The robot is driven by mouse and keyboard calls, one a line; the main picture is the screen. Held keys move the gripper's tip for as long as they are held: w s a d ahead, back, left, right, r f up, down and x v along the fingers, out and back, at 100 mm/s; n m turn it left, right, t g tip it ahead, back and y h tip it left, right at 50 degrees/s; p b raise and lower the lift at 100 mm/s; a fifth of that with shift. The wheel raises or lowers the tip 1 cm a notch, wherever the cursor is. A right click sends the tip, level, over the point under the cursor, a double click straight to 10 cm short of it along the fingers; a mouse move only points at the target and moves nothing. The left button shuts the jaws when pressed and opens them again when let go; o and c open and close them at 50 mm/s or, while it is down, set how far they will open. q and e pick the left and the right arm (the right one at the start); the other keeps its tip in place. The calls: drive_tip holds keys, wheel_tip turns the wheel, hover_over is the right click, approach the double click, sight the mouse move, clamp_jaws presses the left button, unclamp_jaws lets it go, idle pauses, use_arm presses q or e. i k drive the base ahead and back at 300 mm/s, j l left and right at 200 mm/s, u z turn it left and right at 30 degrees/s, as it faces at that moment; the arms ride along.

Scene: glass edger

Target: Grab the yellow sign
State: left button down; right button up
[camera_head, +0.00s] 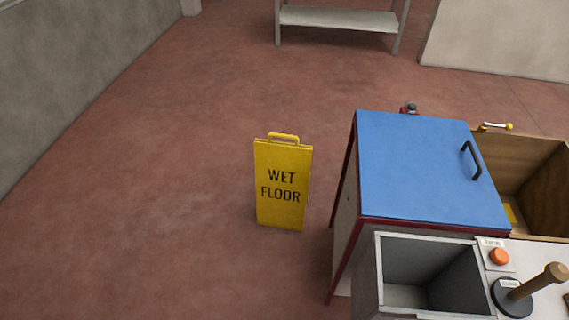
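The yellow sign (281,209) stands upright on the red-brown floor near the middle of the head view. It reads "WET FLOOR" in black letters and has a yellow handle (283,137) on top. It stands just left of a machine with a blue lid, apart from it as far as I can see. Neither of my grippers shows in this view.
The machine's blue lid (420,165) has a black handle. In front of it are an open grey bin (432,274), an orange button (499,256) and a wooden-handled lever (540,281). An open wooden box (548,190) is at right. A metal shelf (338,19) stands behind. Floor left of the sign is clear.

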sight(283, 169)
drive_tip(key=i+j+z, duration=0.25)
drive_tip(key=i+j, duration=0.15)
drive_tip(key=j, duration=0.25)
drive_tip(key=i+j+z, duration=0.15)
drive_tip(key=j, duration=0.15)
drive_tip(key=i+j+z, duration=0.1)
drive_tip(key=j, duration=0.25)
drive_tip(key=i+j+z, duration=0.15)
drive_tip(key=j, duration=0.25)
drive_tip(key=i+j+z, duration=0.15)
drive_tip(key=j, duration=0.25)
drive_tip(key=i+j+z, duration=0.1)
drive_tip(key=j, duration=0.3)
drive_tip(key=i+j+z, duration=0.15)
drive_tip(key=j, duration=0.25)
